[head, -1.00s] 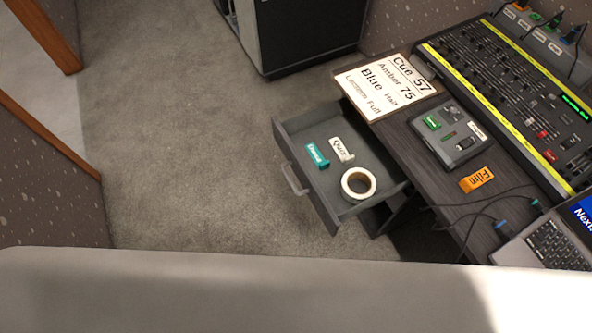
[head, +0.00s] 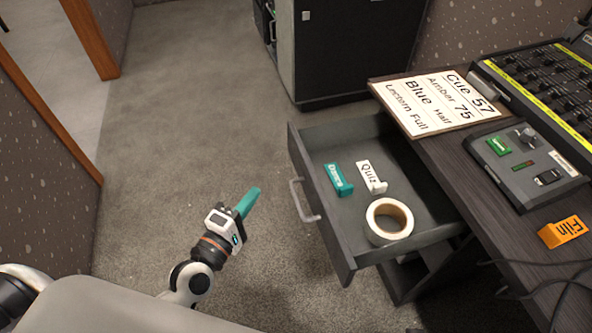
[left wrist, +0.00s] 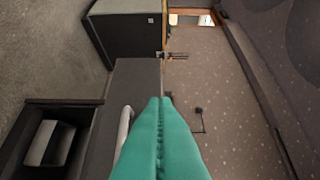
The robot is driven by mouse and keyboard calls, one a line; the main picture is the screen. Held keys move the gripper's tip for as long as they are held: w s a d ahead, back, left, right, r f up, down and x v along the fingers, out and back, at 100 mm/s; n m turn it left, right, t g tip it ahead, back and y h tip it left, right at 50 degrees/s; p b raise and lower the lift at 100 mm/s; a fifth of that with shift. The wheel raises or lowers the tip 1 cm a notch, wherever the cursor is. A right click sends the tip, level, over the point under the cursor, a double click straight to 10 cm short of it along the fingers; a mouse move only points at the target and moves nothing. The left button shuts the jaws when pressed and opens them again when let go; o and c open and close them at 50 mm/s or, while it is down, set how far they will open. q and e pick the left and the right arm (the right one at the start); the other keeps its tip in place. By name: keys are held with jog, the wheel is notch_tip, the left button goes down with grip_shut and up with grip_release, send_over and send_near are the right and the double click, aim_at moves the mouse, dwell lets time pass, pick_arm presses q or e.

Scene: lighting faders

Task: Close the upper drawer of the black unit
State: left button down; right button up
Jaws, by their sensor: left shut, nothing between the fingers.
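The upper drawer (head: 322,215) of the black unit stands pulled out in the head view, its front and grey handle (head: 304,200) facing left. It holds a teal block (head: 338,180), a white block marked Quiz (head: 371,177) and a roll of tape (head: 372,222). My left gripper (head: 254,194) has teal fingers shut and empty, over the carpet to the left of the handle and apart from it. In the left wrist view the shut fingers (left wrist: 165,102) point forward, with a pale bar beside them that looks like a handle. My right gripper is not in view.
The desk (head: 440,160) to the right carries a cue sheet (head: 435,100), a small control box (head: 527,163), an orange block (head: 565,232) and a mixing console (head: 545,85). A dark cabinet (head: 350,50) stands at the back. Carpet left of the drawer is clear.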

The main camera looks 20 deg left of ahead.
pick_arm(q)
send_near(299, 151)
jog(key=w+a, duration=0.2)
jog(key=w, duration=0.2)
jog(key=shift+w+d+f, duration=0.1)
jog(key=shift+w+d, duration=0.3)
jog(key=shift+d, duration=0.35)
jog(key=shift+w+d, duration=0.4)
jog(key=shift+d, duration=0.4)
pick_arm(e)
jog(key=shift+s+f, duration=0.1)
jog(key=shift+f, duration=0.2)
